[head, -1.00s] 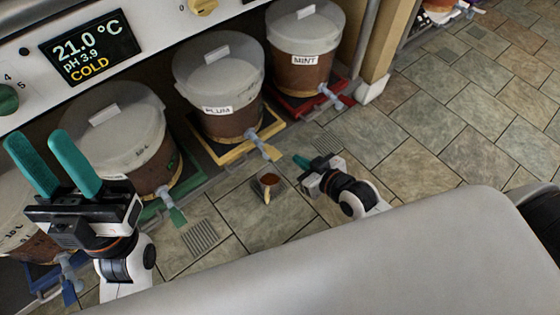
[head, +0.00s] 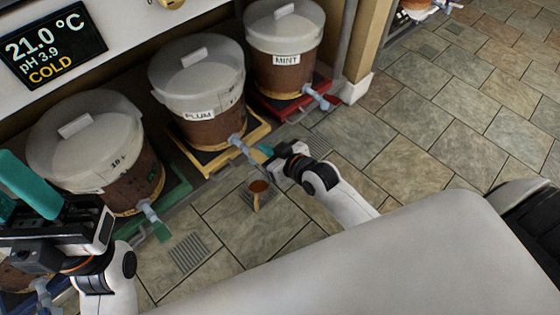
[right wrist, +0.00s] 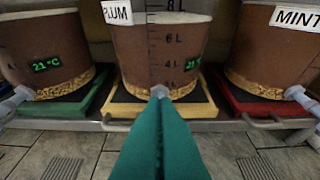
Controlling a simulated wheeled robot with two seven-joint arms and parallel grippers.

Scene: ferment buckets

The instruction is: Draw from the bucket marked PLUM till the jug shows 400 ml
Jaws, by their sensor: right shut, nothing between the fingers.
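The bucket marked PLUM (head: 197,92) stands on a yellow-edged base, with brown liquid below a pale lid. Its pale tap (head: 238,143) points out over the floor. It also shows in the right wrist view (right wrist: 187,91), partly hidden by my fingertips. The small jug (head: 258,186) stands on a floor grate below the tap, with brown liquid inside; its scale is too small to read. My right gripper (head: 267,150) is shut and empty, its teal fingertips close by the tap; contact is unclear. My left gripper (head: 12,192) is open and empty, cut off by the left edge.
The MINT bucket (head: 284,57) on a red base stands right of PLUM. Another bucket (head: 98,145) on a green base stands left. A display (head: 52,45) reads 21.0 °C, pH 3.9, COLD. Tiled floor to the right is clear.

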